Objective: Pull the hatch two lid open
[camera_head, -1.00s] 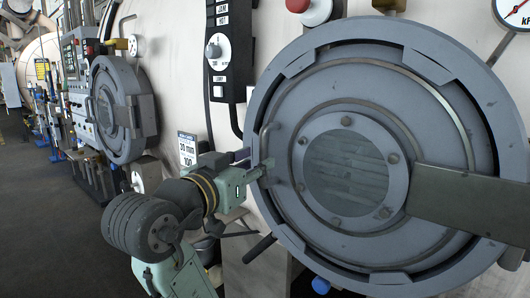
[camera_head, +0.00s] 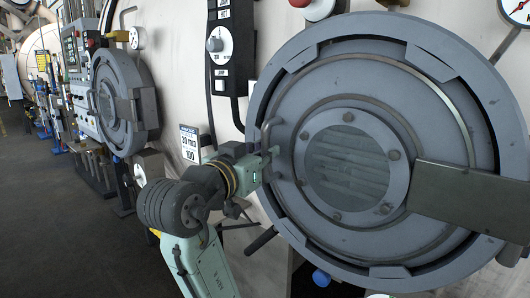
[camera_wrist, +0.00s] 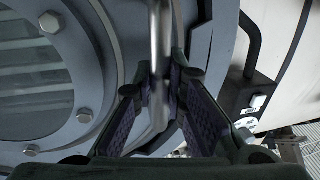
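The near hatch lid is a large round grey lid (camera_head: 430,130) with a bolted round window (camera_head: 345,165). It looks shut in its thick ring. A bar handle (camera_head: 268,137) sticks out at its left edge. My gripper (camera_head: 270,158) is at this handle, reaching in from the left. In the wrist view, the handle bar (camera_wrist: 160,40) runs down between my fingers (camera_wrist: 160,95), and patterned inner pads show on both sides. The fingers look apart around the bar; contact is not clear. In the head view the fingertips are partly hidden.
A second, smaller round hatch (camera_head: 115,105) is further back at left. A black control box (camera_head: 222,45) hangs above my arm, and a white sign (camera_head: 190,143) stands behind it. A grey hinge arm (camera_head: 470,195) crosses the lid's right side. The floor (camera_head: 60,230) at left is clear.

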